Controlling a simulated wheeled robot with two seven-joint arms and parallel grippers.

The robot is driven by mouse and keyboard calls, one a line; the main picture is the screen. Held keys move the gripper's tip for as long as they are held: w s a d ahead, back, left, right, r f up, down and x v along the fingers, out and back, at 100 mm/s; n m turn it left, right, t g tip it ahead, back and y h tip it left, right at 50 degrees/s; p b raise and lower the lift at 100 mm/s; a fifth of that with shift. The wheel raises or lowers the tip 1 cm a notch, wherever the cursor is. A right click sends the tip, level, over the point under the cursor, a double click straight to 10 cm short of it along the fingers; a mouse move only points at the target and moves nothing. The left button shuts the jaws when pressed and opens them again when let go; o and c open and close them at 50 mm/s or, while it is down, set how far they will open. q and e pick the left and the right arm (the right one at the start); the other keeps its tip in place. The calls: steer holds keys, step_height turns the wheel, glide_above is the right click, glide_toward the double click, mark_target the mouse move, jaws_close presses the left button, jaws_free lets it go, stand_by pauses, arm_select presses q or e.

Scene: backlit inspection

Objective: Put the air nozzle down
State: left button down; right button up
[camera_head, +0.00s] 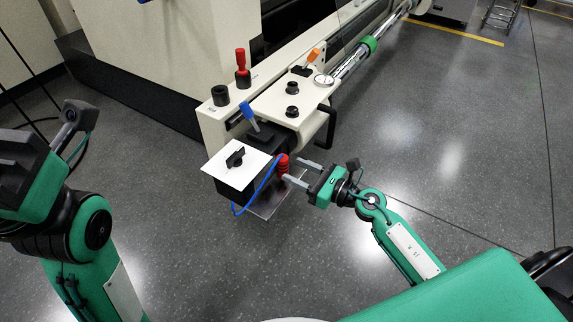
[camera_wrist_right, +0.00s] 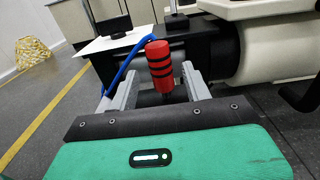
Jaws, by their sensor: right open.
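The air nozzle (camera_head: 283,164) is red with black rings, and a blue hose runs from it. It also shows in the right wrist view (camera_wrist_right: 159,66), close to upright, between the two grey fingers of my right gripper (camera_wrist_right: 164,88). My right gripper (camera_head: 295,171) is open around it, with a gap visible beside the nozzle. The nozzle's lower end is hidden behind the gripper, so I cannot tell what it rests on. My left gripper (camera_head: 28,172) is at the left edge, away from the nozzle; its fingers do not show clearly.
A white plate (camera_head: 226,163) with a black knob tops a dark box beside the nozzle. A metal shelf (camera_head: 268,207) is below. The cream machine bench (camera_head: 285,100) carries red, blue and orange levers. A black handle (camera_head: 331,128) juts from its side. Floor at right is clear.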

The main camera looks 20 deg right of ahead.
steer(key=v, duration=0.7)
